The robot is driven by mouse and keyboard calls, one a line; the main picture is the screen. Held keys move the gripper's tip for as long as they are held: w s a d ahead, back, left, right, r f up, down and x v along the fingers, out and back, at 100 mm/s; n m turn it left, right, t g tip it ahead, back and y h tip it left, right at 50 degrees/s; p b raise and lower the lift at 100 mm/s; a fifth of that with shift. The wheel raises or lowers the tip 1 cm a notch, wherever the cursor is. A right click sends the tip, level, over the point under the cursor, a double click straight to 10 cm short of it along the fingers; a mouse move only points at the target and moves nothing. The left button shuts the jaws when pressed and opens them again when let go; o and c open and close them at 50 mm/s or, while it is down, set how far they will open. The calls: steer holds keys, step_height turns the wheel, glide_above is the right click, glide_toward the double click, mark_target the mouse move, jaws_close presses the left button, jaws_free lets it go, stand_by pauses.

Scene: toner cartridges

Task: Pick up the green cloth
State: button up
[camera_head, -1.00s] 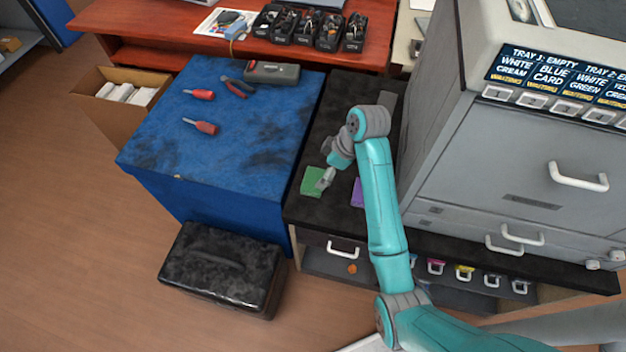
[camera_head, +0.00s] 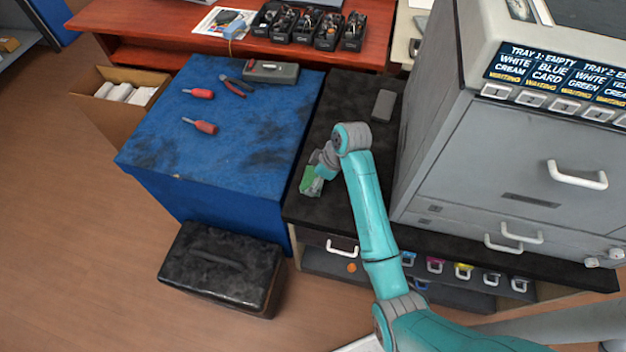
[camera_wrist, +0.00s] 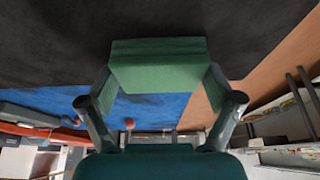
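The green cloth (camera_head: 308,179) lies on the black counter near its front left edge, partly hidden by my gripper (camera_head: 314,188). In the wrist view the folded green cloth (camera_wrist: 158,68) fills the space between the fingertips of my gripper (camera_wrist: 160,88). The fingers are spread wide, one at each side of the cloth. Whether they touch its edges I cannot tell. No lift off the counter shows.
The black counter (camera_head: 345,100) holds a dark grey block (camera_head: 383,105) at the back. A grey printer (camera_head: 500,170) stands close on the right. A blue-covered table (camera_head: 220,140) with screwdrivers, pliers and a grey box adjoins on the left.

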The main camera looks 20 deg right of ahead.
steer(key=shift+c, duration=1.1)
step_height(320, 180, up, 10)
steer(key=o, duration=0.4)
steer(key=shift+c, duration=0.2)
steer(key=c, duration=0.4)
steer(key=shift+s, duration=0.1)
